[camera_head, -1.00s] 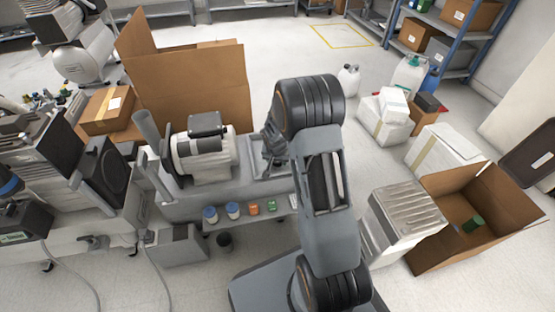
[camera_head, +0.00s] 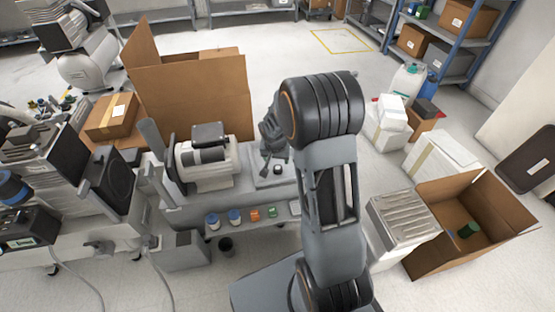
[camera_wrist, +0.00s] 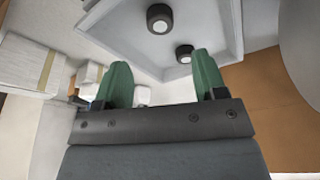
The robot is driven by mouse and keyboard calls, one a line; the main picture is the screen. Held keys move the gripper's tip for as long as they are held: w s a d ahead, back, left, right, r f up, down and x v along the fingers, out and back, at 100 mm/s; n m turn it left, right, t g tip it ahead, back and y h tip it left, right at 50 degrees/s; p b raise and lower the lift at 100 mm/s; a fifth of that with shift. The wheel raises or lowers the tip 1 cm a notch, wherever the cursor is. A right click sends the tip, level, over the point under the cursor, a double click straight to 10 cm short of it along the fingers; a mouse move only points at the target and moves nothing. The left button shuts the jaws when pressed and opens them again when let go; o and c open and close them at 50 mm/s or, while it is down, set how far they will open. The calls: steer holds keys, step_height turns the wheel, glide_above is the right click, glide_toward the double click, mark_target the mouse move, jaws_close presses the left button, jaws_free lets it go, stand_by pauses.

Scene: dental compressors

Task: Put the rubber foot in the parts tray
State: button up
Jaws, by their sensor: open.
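Two short dark round rubber feet with pale centres show in the wrist view: one rubber foot (camera_wrist: 160,18) at the top and a second one (camera_wrist: 184,53) nearer my fingers. Both appear to lie inside the light grey parts tray (camera_wrist: 231,22), the second close to its wall. In the head view the tray (camera_head: 262,183) is on the bench right of the motor, with one small dark foot (camera_head: 278,169) visible in it. My gripper (camera_wrist: 155,82) has its green fingers apart with nothing between them. In the head view it hangs above the tray, partly hidden by my arm.
A compressor motor (camera_head: 208,165) stands left of the tray. A tall open cardboard box (camera_head: 190,95) is behind it. Several small coloured-lidded jars (camera_head: 235,217) line the lower shelf in front. Another open box (camera_head: 440,235) and white cartons stand to the right.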

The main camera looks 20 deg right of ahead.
steer(key=s+a+r+n, duration=0.3)
steer(key=s+a+r, duration=0.1)
steer(key=s+r, duration=0.4)
steer(key=s+a+r+n+y, duration=0.1)
steer(key=s+a+r+n, duration=0.2)
steer(key=s+r, duration=0.5)
steer(key=s+a, duration=0.1)
steer(key=s, duration=0.2)
steer(key=shift+s+a+n+y+p, duration=0.15)
steer(key=shift+a+n+y+p, duration=0.15)
steer(key=shift+n+p, duration=0.1)
steer(key=shift+r, duration=0.1)
step_height(320, 180, up, 34)
steer(key=t+p, duration=0.1)
steer(key=p, duration=3)
steer(key=shift+a+f, duration=0.15)
steer(key=shift+f, duration=0.1)
steer(key=shift+s, duration=0.1)
steer(key=shift+c, duration=0.3)
